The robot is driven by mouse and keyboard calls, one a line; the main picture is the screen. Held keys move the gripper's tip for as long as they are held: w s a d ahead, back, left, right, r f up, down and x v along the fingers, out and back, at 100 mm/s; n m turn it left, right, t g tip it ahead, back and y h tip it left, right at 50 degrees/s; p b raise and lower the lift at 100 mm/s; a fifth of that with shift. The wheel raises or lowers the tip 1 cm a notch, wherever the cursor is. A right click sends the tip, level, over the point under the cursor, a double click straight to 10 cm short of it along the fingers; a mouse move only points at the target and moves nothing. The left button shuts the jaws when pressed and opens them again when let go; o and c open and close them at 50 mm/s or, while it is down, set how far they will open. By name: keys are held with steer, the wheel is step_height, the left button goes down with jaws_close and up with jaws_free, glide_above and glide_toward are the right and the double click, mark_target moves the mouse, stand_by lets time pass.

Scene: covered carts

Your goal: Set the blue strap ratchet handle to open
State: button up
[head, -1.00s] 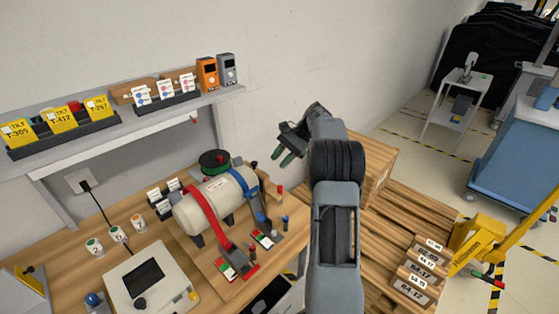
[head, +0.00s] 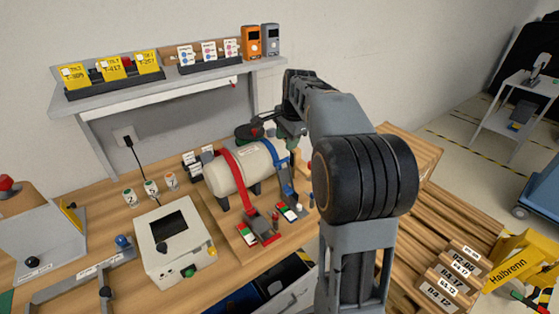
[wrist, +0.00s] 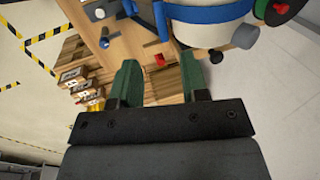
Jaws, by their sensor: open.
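The blue strap (head: 271,147) runs over the right part of a cream tank (head: 241,170) on the bench. Its ratchet (head: 288,190) is at the strap's lower front end; I cannot tell how its handle is set. My gripper (head: 291,128) is behind and above the strap, partly hidden by my arm. In the wrist view, the green fingers (wrist: 158,78) are apart with nothing between them. The blue strap (wrist: 215,12) crosses the top of that view, beyond the fingertips, with its blue ratchet part (wrist: 160,20) at the upper middle.
A red strap (head: 232,180) with its own ratchet (head: 262,224) lies left of the blue one. Red-and-green markers (head: 288,211) sit in front. A shelf (head: 180,85) hangs above the bench. A white control box (head: 172,245) stands left; wooden pallets (head: 440,210) are on the right.

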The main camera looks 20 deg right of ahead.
mark_target(281, 161)
steer(key=x, duration=0.9)
steer(key=shift+a+f+p, duration=0.1)
steer(key=shift+a+p, duration=0.05)
steer(key=shift+p, duration=0.15)
jaws_close()
